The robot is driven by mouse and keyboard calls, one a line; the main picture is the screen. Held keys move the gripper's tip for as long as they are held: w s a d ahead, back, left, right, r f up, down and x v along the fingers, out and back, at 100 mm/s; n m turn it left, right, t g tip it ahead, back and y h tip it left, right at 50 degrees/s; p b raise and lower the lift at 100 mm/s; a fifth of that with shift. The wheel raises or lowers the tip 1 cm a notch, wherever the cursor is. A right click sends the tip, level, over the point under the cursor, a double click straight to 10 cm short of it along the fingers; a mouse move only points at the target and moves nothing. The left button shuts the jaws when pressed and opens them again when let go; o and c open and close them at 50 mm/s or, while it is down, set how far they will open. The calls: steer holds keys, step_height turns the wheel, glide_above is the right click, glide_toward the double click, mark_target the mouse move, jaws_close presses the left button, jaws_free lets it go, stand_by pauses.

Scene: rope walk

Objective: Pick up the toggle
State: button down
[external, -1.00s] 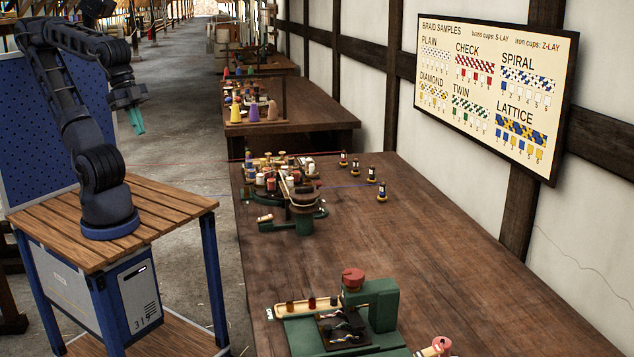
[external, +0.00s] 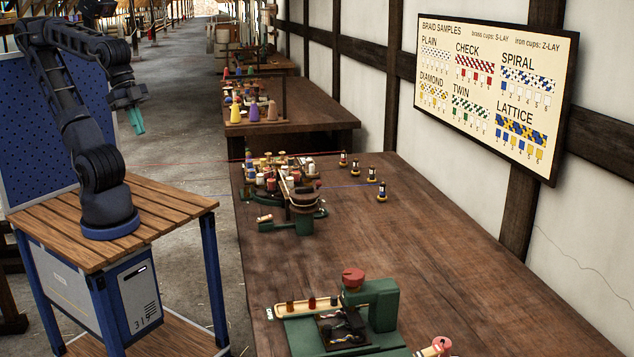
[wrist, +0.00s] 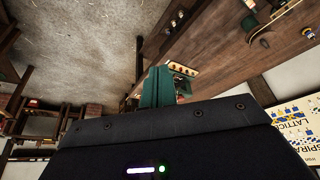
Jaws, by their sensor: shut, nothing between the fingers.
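My gripper (external: 137,121) is shut and empty, raised above the floor between my wooden-topped stand and the long workbench (external: 420,240). Its teal fingers (wrist: 158,88) show together in the wrist view. I cannot pick out the toggle for certain. A small pale peg-like piece with a red end (external: 264,218) lies at the bench's left edge, beside a green braiding machine (external: 304,222). A pink-and-cream piece (external: 436,347) sits at the front, partly cut off by the frame. My gripper is well apart from both.
A green machine with a red knob (external: 353,276) stands at the front of the bench, with a peg rack (external: 308,306) beside it. Several bobbins (external: 382,192) stand farther back. A sample board (external: 497,85) hangs on the wall. The bench's middle right is clear.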

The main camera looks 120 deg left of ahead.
stand_by(0.4)
steer(key=c, duration=1.2)
jaws_free()
steer(key=shift+o, duration=0.2)
